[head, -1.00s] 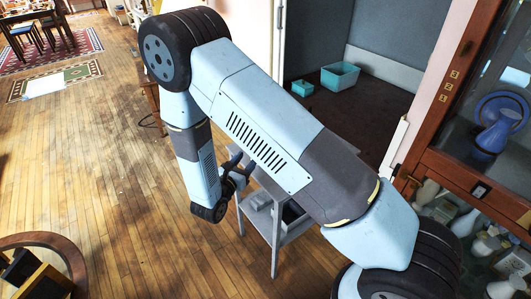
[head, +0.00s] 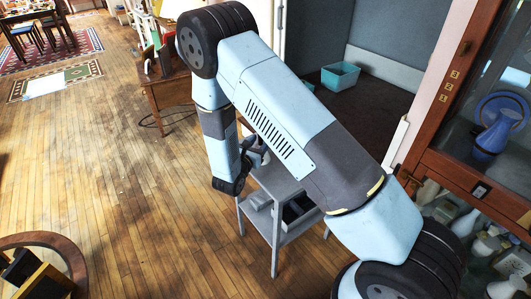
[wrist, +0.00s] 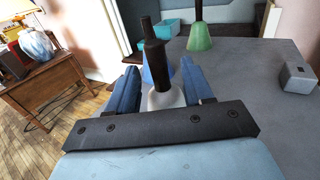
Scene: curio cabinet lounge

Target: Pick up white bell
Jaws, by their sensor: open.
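The white bell (wrist: 166,99) stands on a grey table (wrist: 245,65) in the wrist view, with a dark upright handle. My gripper (wrist: 158,68) is open, with one blue finger to each side of the bell; I cannot tell whether either finger touches it. Part of the bell's lower body is hidden behind the gripper's dark bar. In the head view my gripper (head: 254,150) is over the left side of the small grey table (head: 274,183), and the bell cannot be made out there.
A green bell (wrist: 199,38) stands farther back on the table, and something blue (wrist: 149,76) shows behind the white bell's handle. A small grey block (wrist: 298,77) lies at the right. A wooden desk (wrist: 50,85) stands beyond the left side. A glass cabinet (head: 480,180) is at the right.

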